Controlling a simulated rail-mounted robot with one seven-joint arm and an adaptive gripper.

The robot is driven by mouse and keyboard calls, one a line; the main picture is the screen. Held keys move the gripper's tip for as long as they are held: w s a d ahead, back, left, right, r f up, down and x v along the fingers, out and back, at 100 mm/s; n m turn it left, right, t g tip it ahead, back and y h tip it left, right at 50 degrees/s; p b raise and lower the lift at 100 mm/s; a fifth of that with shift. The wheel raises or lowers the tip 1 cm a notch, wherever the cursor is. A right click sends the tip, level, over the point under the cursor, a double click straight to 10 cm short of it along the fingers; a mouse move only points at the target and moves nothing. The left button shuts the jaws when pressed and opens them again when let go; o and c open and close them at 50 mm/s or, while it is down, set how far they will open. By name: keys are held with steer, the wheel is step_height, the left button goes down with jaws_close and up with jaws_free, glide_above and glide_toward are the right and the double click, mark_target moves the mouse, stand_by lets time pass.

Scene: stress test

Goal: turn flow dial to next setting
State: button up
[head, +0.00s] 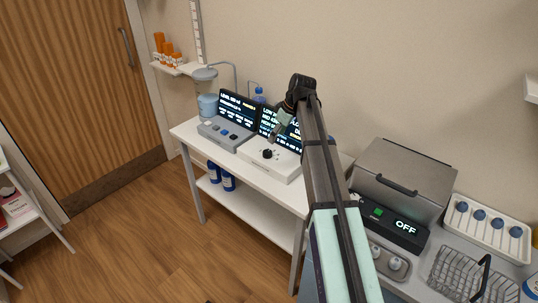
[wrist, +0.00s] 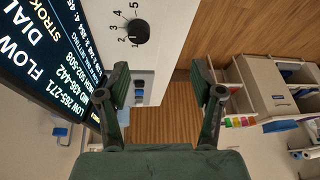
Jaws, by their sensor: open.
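The flow dial is a round black knob (head: 267,154) on top of a white box (head: 285,166) on the white table. In the wrist view the dial (wrist: 140,32) is near the top, with the numbers 1 to 5 around it. A small light mark on the knob is near the 1, but its exact direction is hard to tell. My gripper (wrist: 161,84) is open and empty, its two dark green fingers apart. The dial is beyond the left finger and not between the fingers. In the head view my gripper (head: 277,130) hovers above the box, partly blending with the screens.
Dark screens (head: 237,108) with text stand behind the dial box. A grey device (head: 224,133) with buttons is to its left. A steel box (head: 402,185) with a panel reading OFF and a wire basket (head: 470,275) are to the right. Open floor lies in front.

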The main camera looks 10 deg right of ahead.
mark_target(267, 152)
step_height(267, 152, up, 4)
steer(key=w+d, duration=0.2)
steer(key=d, duration=0.1)
steer(key=shift+t, duration=0.3)
steer(key=p+x, duration=0.3)
steer(key=x, duration=1.4)
steer(key=shift+f, duration=0.15)
steer(key=shift+c, duration=0.4)
steer(key=shift+s, duration=0.1)
steer(key=c, duration=1.1)
